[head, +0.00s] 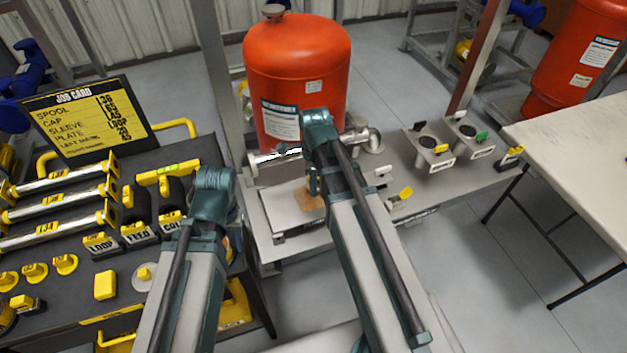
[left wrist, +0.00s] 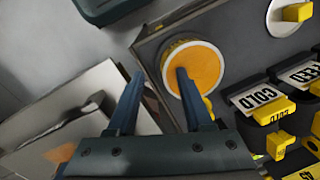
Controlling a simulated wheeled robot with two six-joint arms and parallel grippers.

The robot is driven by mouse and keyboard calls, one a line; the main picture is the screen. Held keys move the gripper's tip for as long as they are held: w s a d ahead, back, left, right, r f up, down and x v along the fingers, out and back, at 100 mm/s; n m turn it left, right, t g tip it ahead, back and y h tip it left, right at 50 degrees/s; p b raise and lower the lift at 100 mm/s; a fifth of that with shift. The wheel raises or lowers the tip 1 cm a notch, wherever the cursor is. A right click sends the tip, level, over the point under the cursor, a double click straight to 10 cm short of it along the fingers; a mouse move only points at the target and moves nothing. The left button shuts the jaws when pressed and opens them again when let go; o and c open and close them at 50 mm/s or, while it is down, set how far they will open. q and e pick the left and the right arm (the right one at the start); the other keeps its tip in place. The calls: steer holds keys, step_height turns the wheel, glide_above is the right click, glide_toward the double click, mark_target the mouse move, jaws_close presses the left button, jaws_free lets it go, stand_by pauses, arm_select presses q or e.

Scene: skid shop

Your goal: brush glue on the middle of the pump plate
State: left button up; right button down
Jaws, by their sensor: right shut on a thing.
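The pump plate (head: 285,208) is a flat pale plate on the grey skid below the red tank. An orange-brown patch (head: 308,198) shows on it; the plate (left wrist: 75,112) and patch (left wrist: 60,153) also appear in the left wrist view. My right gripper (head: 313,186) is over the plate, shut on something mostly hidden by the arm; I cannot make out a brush. My left gripper (left wrist: 160,75) is open and empty, with one finger overlapping a round pot (left wrist: 205,62) of orange content. In the head view my left arm hides its fingers and the pot.
A dark bench at left carries a job card (head: 90,120), yellow-ended spools (head: 60,200) and labelled black holders (head: 135,235). The red tank (head: 297,80) stands behind the plate. Valve brackets (head: 430,150) sit right of it. A bare white table (head: 570,145) stands at far right.

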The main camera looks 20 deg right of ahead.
mark_target(324, 209)
arm_select(q)
steer(key=shift+s+f, duration=0.1)
steer(key=shift+f, duration=0.1)
arm_select(e)
steer(key=shift+s+f, duration=0.2)
steer(key=shift+s, duration=1.75)
arm_select(q)
steer(key=shift+r, duration=0.1)
arm_select(e)
steer(key=shift+s+d, duration=0.1)
steer(key=shift+s, duration=1.4)
steer(key=shift+w+d+r, duration=0.1)
arm_select(q)
steer(key=shift+r, duration=0.1)
arm_select(e)
steer(key=shift+w+d+r, duration=0.1)
steer(key=shift+d, duration=0.6)
steer(key=shift+w+a, duration=0.1)
steer(key=shift+w, duration=1.55)
steer(key=shift+w, duration=0.1)
steer(key=shift+w, duration=1.5)
steer(key=shift+w, duration=0.1)
